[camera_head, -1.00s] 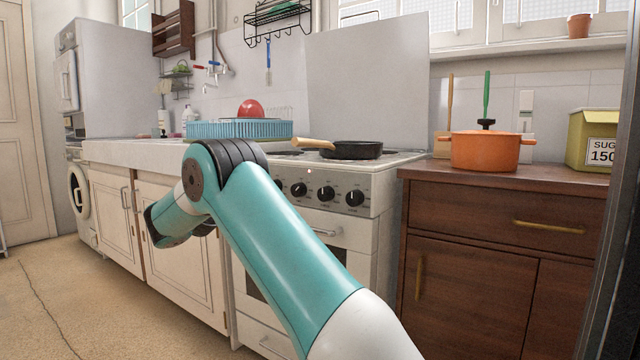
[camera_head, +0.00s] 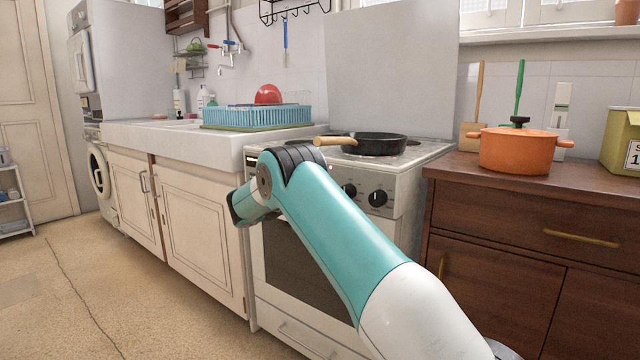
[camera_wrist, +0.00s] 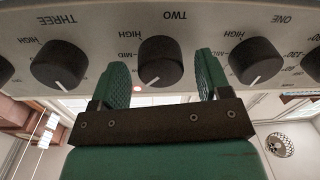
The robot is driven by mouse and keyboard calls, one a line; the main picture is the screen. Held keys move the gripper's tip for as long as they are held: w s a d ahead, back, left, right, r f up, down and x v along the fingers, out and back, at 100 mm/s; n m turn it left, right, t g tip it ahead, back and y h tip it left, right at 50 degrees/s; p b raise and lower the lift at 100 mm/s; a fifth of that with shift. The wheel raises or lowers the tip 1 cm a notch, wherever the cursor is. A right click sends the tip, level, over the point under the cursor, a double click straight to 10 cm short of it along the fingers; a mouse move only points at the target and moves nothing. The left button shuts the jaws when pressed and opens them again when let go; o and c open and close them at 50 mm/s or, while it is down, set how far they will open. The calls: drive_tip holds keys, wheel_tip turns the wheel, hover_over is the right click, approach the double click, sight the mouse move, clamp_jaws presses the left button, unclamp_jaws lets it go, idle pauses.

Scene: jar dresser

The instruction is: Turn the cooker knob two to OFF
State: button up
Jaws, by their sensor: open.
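Cooker knob two (camera_wrist: 160,62) is a black round dial under the label TWO in the wrist view, where the lettering is upside down. Its white pointer line points down and slightly left in the picture. My gripper (camera_wrist: 162,66) is open, with one green finger on each side of knob two. I cannot tell whether the fingers touch it. In the head view, my arm hides the gripper and part of the knob row on the white cooker (camera_head: 400,222).
Knobs three (camera_wrist: 59,64) and one (camera_wrist: 254,62) flank knob two closely. A black frying pan (camera_head: 375,144) stands on the cooker, its wooden handle pointing left. A brown cabinet (camera_head: 490,215) with an orange pot (camera_head: 517,152) stands to the right.

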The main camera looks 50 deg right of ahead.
drive_tip(key=c, duration=0.9)
drive_tip(key=shift+r+n+p, duration=0.1)
drive_tip(key=shift+n+p, duration=0.2)
drive_tip(key=shift+w+n+p, duration=0.2)
drive_tip(key=shift+n+p, duration=3.75)
drive_tip(key=shift+n, duration=0.15)
